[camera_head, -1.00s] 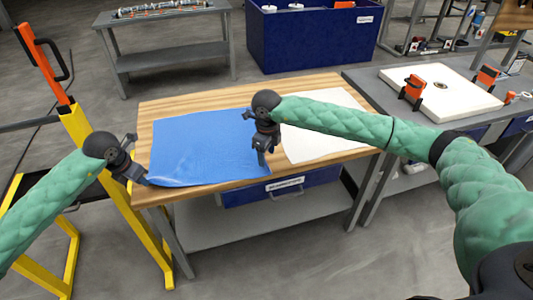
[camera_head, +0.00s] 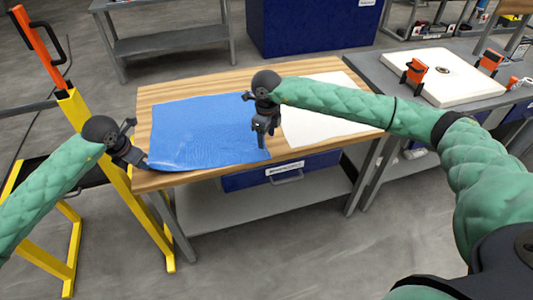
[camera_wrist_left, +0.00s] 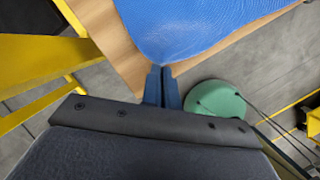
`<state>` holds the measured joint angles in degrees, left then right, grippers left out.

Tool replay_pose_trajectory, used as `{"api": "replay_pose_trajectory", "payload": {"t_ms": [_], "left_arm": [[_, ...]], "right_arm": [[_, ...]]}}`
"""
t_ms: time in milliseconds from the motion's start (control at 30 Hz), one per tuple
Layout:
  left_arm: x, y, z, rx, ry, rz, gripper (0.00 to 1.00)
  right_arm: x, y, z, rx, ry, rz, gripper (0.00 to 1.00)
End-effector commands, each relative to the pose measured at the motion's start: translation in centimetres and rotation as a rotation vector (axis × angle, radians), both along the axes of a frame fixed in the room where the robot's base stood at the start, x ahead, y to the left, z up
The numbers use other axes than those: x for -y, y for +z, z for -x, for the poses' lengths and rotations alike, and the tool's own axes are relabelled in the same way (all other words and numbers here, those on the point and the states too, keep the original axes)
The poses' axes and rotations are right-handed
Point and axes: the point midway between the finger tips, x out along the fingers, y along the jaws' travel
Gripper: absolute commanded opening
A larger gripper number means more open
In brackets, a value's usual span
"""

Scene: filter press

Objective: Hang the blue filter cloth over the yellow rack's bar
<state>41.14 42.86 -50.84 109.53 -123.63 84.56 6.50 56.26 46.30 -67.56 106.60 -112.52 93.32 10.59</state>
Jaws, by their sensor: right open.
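The blue filter cloth (camera_head: 205,125) lies flat on the wooden table top, its front edge near the table's front edge. My left gripper (camera_head: 143,163) is at the cloth's front left corner. In the left wrist view its fingers (camera_wrist_left: 162,88) are close together on the tip of the cloth (camera_wrist_left: 185,25). My right gripper (camera_head: 265,138) is open above the cloth's front right part, pointing down; I cannot tell if its tips touch the cloth. The yellow rack (camera_head: 150,225) stands left of the table, partly behind my left arm. A grey bar (camera_head: 30,107) runs to its post.
A white sheet (camera_head: 315,120) lies on the table (camera_head: 155,180) right of the blue cloth. An orange clamp-like part (camera_head: 38,48) rises above the rack. A blue bin (camera_head: 285,170) sits under the table. A grey bench (camera_head: 385,70) with a white plate (camera_head: 445,80) stands at the right.

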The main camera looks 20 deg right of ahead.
Motion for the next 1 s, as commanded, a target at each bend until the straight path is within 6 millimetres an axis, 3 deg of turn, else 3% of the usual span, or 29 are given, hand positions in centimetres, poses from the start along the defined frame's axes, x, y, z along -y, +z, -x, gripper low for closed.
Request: {"api": "replay_pose_trajectory", "payload": {"t_ms": [500, 967, 1000], "left_arm": [[0.0, 0.0, 0.0, 0.000, 0.000, 0.000, 0.00], [0.0, 0.0, 0.0, 0.000, 0.000, 0.000, 0.00], [0.0, 0.0, 0.0, 0.000, 0.000, 0.000, 0.00]], "right_arm": [[0.0, -5.3, 0.0, 0.000, 0.000, 0.000, 0.55], [0.0, -6.0, 0.0, -0.001, 0.000, 0.001, 0.55], [0.0, -6.0, 0.0, -0.001, 0.000, 0.001, 0.51]]}}
